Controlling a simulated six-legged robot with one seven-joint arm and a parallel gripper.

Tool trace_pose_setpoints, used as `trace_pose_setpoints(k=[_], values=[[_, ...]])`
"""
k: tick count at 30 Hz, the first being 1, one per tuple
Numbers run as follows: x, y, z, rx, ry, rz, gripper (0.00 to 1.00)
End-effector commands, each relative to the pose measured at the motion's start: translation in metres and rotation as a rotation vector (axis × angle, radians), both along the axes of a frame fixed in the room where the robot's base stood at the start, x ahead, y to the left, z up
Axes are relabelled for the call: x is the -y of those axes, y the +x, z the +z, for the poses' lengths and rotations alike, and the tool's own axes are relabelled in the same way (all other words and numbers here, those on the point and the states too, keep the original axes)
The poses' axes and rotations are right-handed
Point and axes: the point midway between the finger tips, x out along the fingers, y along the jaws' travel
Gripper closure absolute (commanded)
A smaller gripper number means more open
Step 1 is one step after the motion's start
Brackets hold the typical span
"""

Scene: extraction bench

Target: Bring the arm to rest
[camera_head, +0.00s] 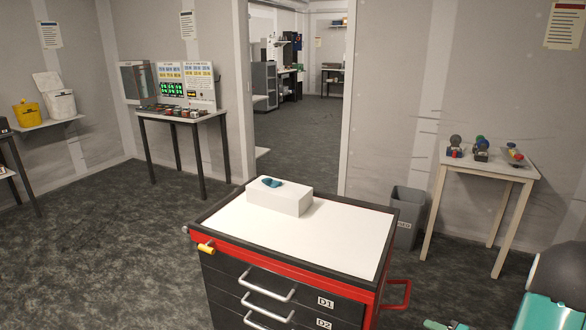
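My gripper does not show in the head view, so its opening and anything in it are hidden from me. Teal and dark grey rounded parts, probably my own body or arm, show at the bottom right corner, cut off by the frame edge. In front of me stands a red and black drawer cabinet (290,262) with a white top. A white block (291,200) sits on its far left part. A small teal object (271,183) lies on top of the block.
A light table (490,163) with several coloured fittings stands right, beside a grey bin (404,220). A dark-legged table (183,117) with a panel stands back left. A wall shelf (47,125) holds containers. A doorway opens behind the cabinet; the left floor is clear.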

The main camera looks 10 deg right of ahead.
Motion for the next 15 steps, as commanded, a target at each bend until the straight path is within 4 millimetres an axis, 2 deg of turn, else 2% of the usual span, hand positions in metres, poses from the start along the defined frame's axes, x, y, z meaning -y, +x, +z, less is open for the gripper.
trace_pose_setpoints(k=[3,5,7,11,15], values=[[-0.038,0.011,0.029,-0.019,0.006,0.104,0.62],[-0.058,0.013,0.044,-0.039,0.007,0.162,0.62],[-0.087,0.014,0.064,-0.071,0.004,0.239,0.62],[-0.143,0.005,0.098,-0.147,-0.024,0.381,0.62],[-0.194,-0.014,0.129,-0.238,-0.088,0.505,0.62]])
